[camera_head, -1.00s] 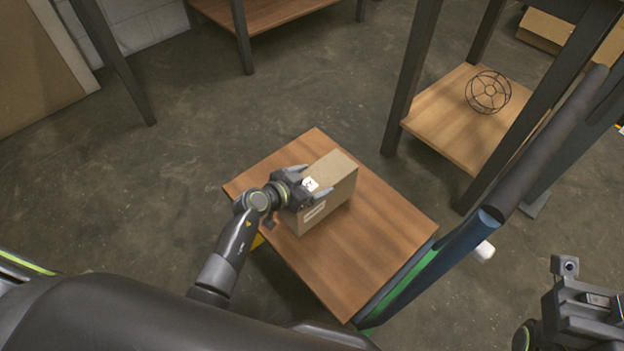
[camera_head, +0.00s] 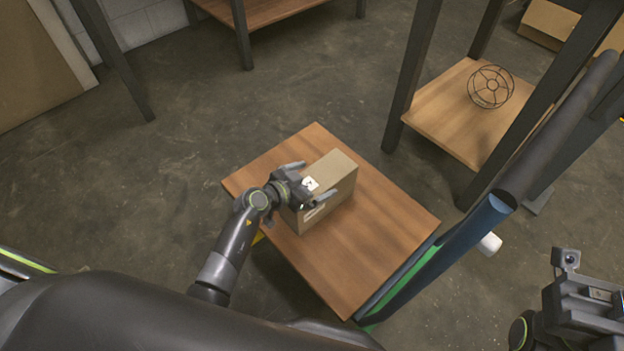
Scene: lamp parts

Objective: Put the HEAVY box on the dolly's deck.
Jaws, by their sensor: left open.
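A brown cardboard box (camera_head: 334,168) with a white label stands upright on the wooden deck (camera_head: 376,238) of the dolly, left of the deck's middle. I cannot read whether it is marked HEAVY. My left gripper (camera_head: 308,182) is open, with its fingers over the top left part of the box; I cannot tell whether they touch it. The gripper hides part of the box's near face and top. The dolly's dark blue handle (camera_head: 448,247) rises on the right side of the deck. My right gripper (camera_head: 588,305) shows partly at the lower right edge, away from the box.
A shelf unit (camera_head: 455,118) with a wire lamp cage (camera_head: 490,87) stands at upper right. Another wooden shelf (camera_head: 265,12) is at the top. A white cylindrical thing (camera_head: 489,244) is beside the handle. The concrete floor left of the dolly is clear.

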